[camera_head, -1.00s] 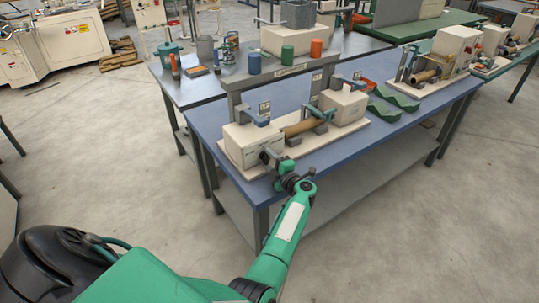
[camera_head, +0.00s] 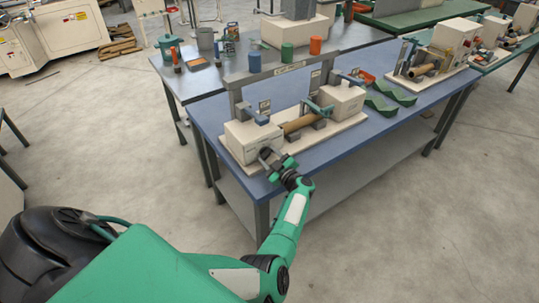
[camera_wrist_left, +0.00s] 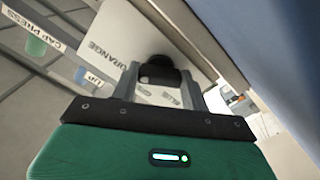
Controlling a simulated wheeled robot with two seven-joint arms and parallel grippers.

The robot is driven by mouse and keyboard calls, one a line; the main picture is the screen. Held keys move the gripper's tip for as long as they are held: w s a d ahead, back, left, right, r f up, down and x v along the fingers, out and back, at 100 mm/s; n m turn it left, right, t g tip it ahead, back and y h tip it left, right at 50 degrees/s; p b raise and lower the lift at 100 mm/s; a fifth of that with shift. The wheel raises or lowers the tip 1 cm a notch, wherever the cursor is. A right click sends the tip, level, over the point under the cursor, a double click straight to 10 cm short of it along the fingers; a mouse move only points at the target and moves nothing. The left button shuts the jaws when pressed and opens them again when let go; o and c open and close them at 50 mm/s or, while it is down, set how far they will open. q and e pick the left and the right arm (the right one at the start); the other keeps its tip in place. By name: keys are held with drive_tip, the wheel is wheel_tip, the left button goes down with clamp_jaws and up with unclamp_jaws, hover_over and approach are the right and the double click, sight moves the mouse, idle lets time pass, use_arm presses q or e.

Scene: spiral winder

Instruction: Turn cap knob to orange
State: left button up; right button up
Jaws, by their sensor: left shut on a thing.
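The black cap knob (camera_wrist_left: 158,58) sits on the front of a cream box. It shows in the left wrist view between my two grey fingers, and its near part is partly covered by them. My left gripper (camera_wrist_left: 160,78) is shut on the knob. The word ORANGE (camera_wrist_left: 106,54) is printed on the panel up and left of the knob, and another word below it is partly hidden by the fingers. In the head view my left gripper (camera_head: 272,158) is at the front face of the cream box (camera_head: 252,141). My right gripper is not in view.
The box stands on the blue bench (camera_head: 365,146), beside a brown tube (camera_head: 299,124) and a second cream box (camera_head: 342,102). Green curved pieces (camera_head: 380,105) lie to the right.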

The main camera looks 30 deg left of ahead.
use_arm(q)
drive_tip(key=shift+f+m, duration=0.1)
drive_tip(key=shift+m, duration=0.3)
drive_tip(key=o, duration=1)
